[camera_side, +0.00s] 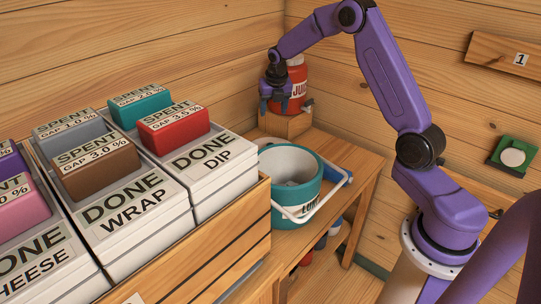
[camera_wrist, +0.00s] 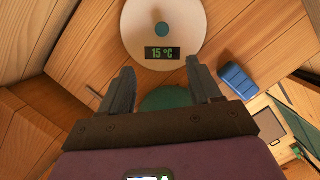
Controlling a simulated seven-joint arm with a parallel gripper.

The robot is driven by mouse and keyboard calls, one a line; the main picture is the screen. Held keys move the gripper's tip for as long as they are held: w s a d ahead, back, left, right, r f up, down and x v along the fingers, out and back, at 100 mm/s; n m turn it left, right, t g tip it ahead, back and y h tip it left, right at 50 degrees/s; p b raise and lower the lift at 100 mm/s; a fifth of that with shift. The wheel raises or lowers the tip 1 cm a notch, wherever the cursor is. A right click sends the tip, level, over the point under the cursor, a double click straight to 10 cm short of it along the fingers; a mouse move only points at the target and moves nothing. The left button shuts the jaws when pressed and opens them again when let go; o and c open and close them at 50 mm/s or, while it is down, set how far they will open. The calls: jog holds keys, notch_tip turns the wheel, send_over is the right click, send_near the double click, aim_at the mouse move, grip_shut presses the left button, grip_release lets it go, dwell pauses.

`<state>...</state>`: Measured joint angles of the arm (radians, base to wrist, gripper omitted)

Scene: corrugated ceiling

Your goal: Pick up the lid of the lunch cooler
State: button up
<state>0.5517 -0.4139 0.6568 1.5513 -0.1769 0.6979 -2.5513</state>
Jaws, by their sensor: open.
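The lid (camera_wrist: 188,28) is a white round disc with a teal knob (camera_wrist: 162,29) and a dark "15 °C" display; it lies at the top of the wrist view, beyond my fingertips. The lunch cooler (camera_side: 285,213) is a teal tub with a white handle, standing open on the wooden bench with something grey inside. My gripper (camera_side: 276,107) is open and empty, above the back of the bench in front of the red juice jug. Its spread fingers also show in the wrist view (camera_wrist: 159,72), not touching the lid.
The red juice jug (camera_side: 298,85) stands on a wooden block (camera_side: 286,124) in the back corner. A wooden crate (camera_side: 225,246) with labelled boxes borders the cooler on the left. A blue block (camera_wrist: 237,81) lies right of the lid. Walls close off the back.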

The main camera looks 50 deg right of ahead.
jog(key=x, duration=1.2)
jog(key=shift+d+f, duration=0.15)
jog(key=shift+d, duration=0.2)
jog(key=shift+x, duration=2.65)
jog(key=shift+s, duration=0.15)
grip_shut()
